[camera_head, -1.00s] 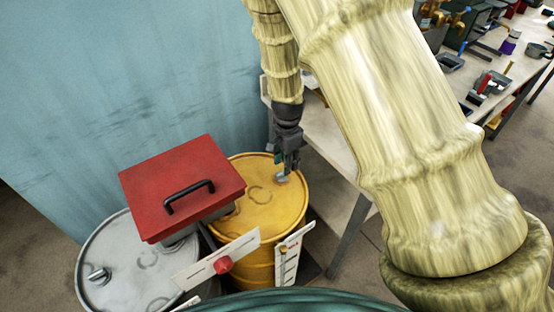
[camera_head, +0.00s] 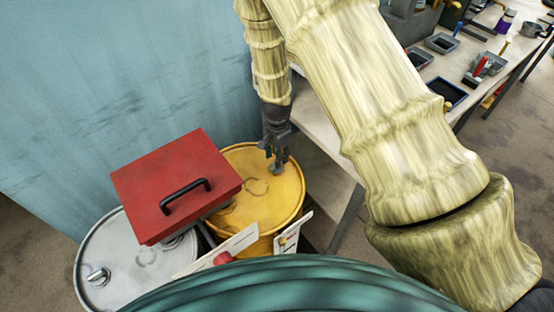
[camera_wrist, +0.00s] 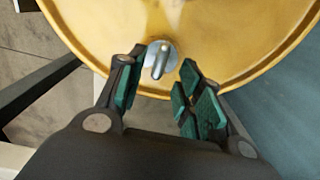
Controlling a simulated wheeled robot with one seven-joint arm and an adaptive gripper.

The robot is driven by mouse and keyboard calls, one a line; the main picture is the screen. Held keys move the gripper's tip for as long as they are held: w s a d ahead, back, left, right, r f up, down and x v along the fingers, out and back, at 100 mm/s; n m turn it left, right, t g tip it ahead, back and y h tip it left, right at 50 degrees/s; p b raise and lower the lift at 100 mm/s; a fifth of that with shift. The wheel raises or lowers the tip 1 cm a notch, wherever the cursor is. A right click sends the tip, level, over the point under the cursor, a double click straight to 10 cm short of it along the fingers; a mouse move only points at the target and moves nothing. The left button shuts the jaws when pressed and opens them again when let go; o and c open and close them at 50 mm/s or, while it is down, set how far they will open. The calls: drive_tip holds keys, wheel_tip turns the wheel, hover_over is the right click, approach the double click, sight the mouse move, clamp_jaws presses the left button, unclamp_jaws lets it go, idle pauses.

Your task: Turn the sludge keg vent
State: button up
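The yellow keg (camera_head: 285,203) stands upright beside the grey keg (camera_head: 140,262). Nothing readable shows which one is the sludge keg. The yellow lid carries a small metal vent (camera_wrist: 161,58) with a raised fin, near its rim in the wrist view. The grey lid has a similar vent (camera_head: 98,276). My gripper (camera_head: 276,166) points down over the yellow lid. In the wrist view my gripper (camera_wrist: 162,66) is open, with its green-padded fingers apart and the vent between and just beyond their tips. I see no clear contact with the vent.
A red box with a black handle (camera_head: 178,185) sits above part of both kegs, left of my gripper. White plates (camera_head: 292,232) stand in front of the yellow keg. A blue wall (camera_head: 110,90) is behind, and a bench (camera_head: 325,135) is at the right.

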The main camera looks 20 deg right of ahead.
drive_tip(key=shift+f+p, duration=0.35)
drive_tip(key=shift+f, duration=1.45)
clamp_jaws()
